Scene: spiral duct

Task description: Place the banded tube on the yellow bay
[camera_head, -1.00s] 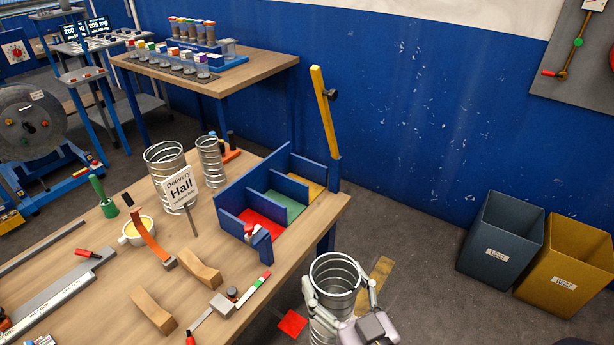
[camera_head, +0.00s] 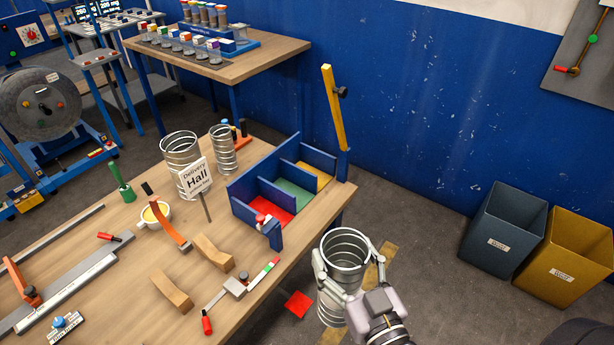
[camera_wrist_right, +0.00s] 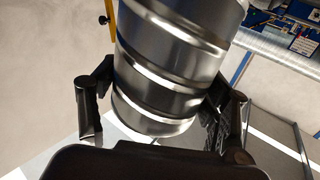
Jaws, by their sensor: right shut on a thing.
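The banded tube (camera_head: 345,250) is a silvery metal cylinder with raised bands, held near upright off the table's right edge. My right gripper (camera_head: 346,268) is shut around it; in the right wrist view the fingers flank the tube (camera_wrist_right: 165,70) on both sides. The yellow bay (camera_head: 317,177) is the far compartment of a blue divided rack (camera_head: 245,208) on the table. It looks empty, and its floor is partly hidden by a blue divider. The tube is in front of and right of the rack, apart from it. My left gripper is not in view.
Green (camera_head: 294,192) and red (camera_head: 274,207) bays lie nearer. A yellow post (camera_head: 334,110) stands at the rack's far corner. Two other banded tubes (camera_head: 181,155) (camera_head: 223,150) and a "Delivery Hall" sign (camera_head: 195,178) stand left of the rack. Bins (camera_head: 503,230) stand on the floor at right.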

